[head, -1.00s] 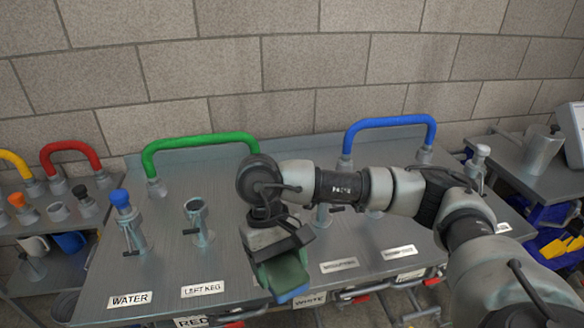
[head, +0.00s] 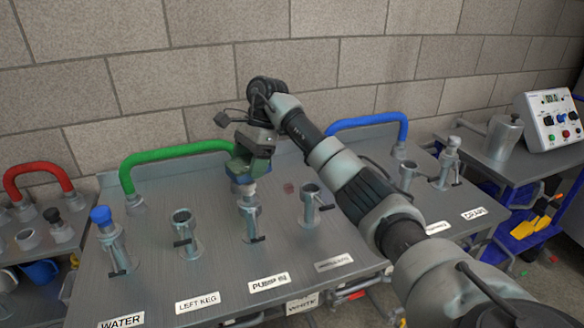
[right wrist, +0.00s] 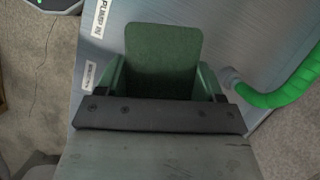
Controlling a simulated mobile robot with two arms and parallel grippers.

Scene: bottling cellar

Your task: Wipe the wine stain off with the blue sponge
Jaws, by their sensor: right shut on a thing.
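My right gripper (head: 250,150) is shut on the blue sponge (head: 243,181), which has a green upper face and a blue lower part. It holds the sponge over the rear part of the grey metal bench, just behind the PUMP IN pipe stub as seen in the head view. I cannot tell whether the sponge touches the bench. In the right wrist view the sponge's green face (right wrist: 163,62) shows beyond the gripper. A small reddish wine stain (head: 289,187) lies on the bench to the right of the sponge, apart from it. My left gripper is not in view.
Upright pipe stubs with valves, such as the PUMP IN one (head: 249,219) and one right of it (head: 310,205), stand close by. A green hose (head: 165,156) and a blue hose (head: 368,121) arch at the back. A brick wall (head: 200,60) rises behind.

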